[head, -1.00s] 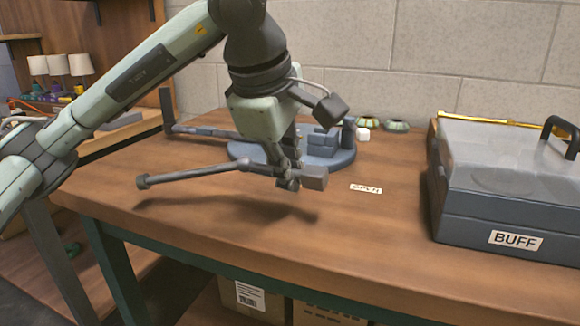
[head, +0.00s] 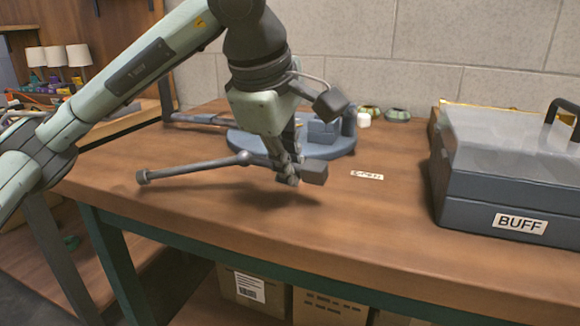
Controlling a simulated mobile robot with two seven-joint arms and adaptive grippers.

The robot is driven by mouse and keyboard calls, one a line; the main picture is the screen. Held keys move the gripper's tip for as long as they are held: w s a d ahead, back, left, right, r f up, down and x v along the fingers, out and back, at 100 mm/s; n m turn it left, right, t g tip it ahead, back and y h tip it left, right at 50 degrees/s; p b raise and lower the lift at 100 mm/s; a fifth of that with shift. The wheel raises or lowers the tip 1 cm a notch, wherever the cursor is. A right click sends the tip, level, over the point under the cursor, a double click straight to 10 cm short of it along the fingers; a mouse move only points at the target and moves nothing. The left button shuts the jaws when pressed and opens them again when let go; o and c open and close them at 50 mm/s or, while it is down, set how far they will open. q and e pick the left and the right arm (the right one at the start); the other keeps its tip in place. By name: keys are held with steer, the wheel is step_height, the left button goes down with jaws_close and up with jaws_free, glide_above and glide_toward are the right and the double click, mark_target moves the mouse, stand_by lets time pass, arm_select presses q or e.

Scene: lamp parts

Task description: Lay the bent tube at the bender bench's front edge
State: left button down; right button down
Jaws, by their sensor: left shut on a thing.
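The bent tube (head: 195,169) is a dark grey rod with a collar at its left end and a bend near the gripper. My left gripper (head: 290,174) is shut on it at the right end, partly hiding that end. The tube lies low over the wooden bench top, close to its shadow; I cannot tell whether it touches. The bench's front edge (head: 330,262) runs below it, with bare wood between. My right gripper is not in view.
A blue-grey bender (head: 335,151) with a round base stands behind the gripper. A grey BUFF box (head: 500,190) with a clear lid fills the right side. A small label (head: 367,175) lies between them. The front middle of the bench is clear.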

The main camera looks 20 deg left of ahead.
arm_select(q)
steer(key=shift+f+b, duration=1.35)
steer(key=shift+f, duration=0.1)
stand_by(0.6)
steer(key=c, duration=1.5)
jaws_free()
steer(key=shift+c, duration=0.2)
steer(key=v, duration=1.2)
